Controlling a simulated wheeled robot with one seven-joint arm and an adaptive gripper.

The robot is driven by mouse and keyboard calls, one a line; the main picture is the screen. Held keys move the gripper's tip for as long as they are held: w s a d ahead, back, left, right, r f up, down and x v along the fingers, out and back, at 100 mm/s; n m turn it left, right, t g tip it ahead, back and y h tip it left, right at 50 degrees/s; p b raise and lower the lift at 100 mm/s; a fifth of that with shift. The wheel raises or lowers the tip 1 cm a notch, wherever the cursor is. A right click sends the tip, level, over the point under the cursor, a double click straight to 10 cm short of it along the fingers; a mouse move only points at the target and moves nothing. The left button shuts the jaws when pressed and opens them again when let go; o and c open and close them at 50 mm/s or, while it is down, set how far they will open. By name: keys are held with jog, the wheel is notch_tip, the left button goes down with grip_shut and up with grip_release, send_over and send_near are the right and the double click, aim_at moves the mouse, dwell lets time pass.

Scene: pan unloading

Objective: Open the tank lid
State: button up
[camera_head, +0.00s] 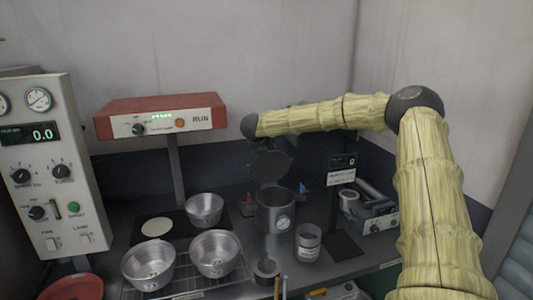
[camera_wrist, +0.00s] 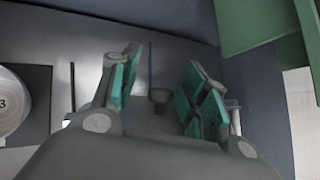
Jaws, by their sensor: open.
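The tank (camera_head: 280,212) is a dark grey cylinder on the bench, with a pale round label on its front. Its round dark lid (camera_head: 270,167) stands tilted up above and behind the rim, and the tank's mouth shows. My arm reaches in from the right, and its wrist end hangs just above the lid; the fingers cannot be made out in the head view. In the wrist view my gripper (camera_wrist: 160,72) is open, its teal-padded fingers apart with nothing held. A small dark knob-like part (camera_wrist: 158,97) shows between the fingers; whether they touch it cannot be told.
Metal pans (camera_head: 148,265) stand on a rack at the front left. A grey cup (camera_head: 308,243) stands right of the tank, near a small display post (camera_head: 343,163). A red-topped RUN box (camera_head: 160,117) stands behind left. A green block (camera_wrist: 262,22) fills the wrist view's upper right.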

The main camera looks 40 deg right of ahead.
jog(key=v, duration=0.8)
jog(key=shift+s, duration=0.25)
jog(key=shift+a, duration=0.1)
